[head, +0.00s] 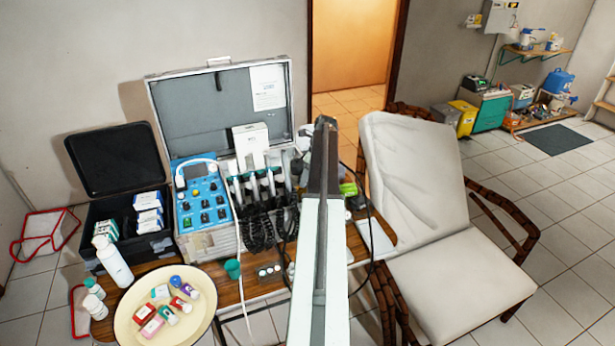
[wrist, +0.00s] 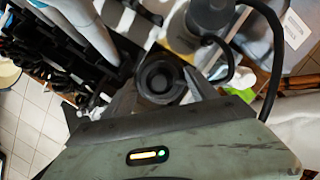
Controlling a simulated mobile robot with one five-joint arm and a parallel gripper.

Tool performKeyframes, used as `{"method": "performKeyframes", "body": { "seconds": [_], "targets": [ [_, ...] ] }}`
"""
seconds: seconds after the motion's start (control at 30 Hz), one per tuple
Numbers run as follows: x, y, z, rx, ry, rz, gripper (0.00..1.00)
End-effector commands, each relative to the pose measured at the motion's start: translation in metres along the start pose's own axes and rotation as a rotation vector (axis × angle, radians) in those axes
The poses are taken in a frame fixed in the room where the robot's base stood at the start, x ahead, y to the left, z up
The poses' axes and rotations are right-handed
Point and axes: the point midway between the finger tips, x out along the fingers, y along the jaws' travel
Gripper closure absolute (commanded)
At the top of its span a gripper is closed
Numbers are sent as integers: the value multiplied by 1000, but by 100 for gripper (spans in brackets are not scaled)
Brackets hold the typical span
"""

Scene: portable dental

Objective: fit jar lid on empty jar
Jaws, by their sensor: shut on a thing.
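In the wrist view my gripper (wrist: 160,88) has its two fingers on either side of a dark round piece with concentric rings, which looks like the jar lid (wrist: 160,77). The fingers are closed on it. In the head view my own arm reaches over the table and hides the gripper and the lid. I cannot pick out the empty jar for certain in either view. Behind the lid in the wrist view is a pale yellowish and grey object (wrist: 178,36), partly covered, that I cannot identify.
A wooden table (head: 258,291) bears an open metal case (head: 222,108), a blue control unit (head: 203,205) and a cream plate (head: 128,338) with several small bottles. A white bottle (head: 113,262) stands at left. A reclining chair (head: 460,274) is at right. A cable (wrist: 276,60) loops near my gripper.

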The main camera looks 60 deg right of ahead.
Motion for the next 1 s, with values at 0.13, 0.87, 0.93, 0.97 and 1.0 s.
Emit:
{"method": "performKeyframes", "body": {
  "seconds": [0.13, 0.87, 0.93, 0.97, 1.0],
  "targets": [
    [2, 0, 0, 0, 0, 0, 72],
    [1, 0, 0, 0, 0, 0, 8],
    [-4, 0, 0, 0, 0, 0, 8],
    [-8, 0, 0, 0, 0, 0, 8],
    [-13, 0, 1, 0, 0, 0, 8]
  ]
}}
